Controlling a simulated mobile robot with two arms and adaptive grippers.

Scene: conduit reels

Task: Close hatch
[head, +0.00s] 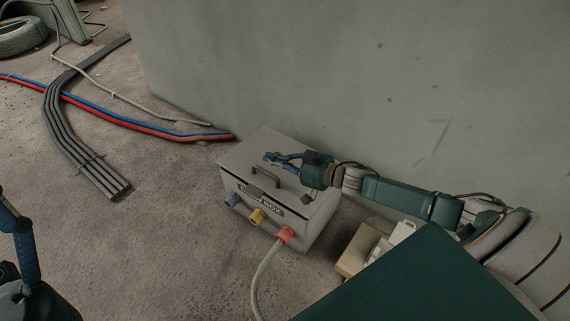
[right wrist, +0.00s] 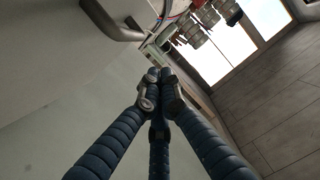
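The hatch (head: 240,157) is the grey lid of a box (head: 306,232) on the floor against the wall. It lies almost flat, with a dark gap along its front edge and right corner. A metal bar handle (head: 264,177) stands on it, and the handle (right wrist: 118,28) also shows in the right wrist view. My right gripper (head: 270,157) is just over the lid, behind the handle; contact is unclear. Its fingertips (right wrist: 160,76) meet with nothing between them. My left gripper (head: 18,238) is partly cut off at the left edge.
Blue, yellow and red connectors line the box's front; a pale hose (head: 262,275) runs from the red one (head: 285,235). Red and blue conduits (head: 160,130) and grey conduits (head: 75,140) lie at left. A pale case (head: 362,250) stands right of the box. Floor at front left is clear.

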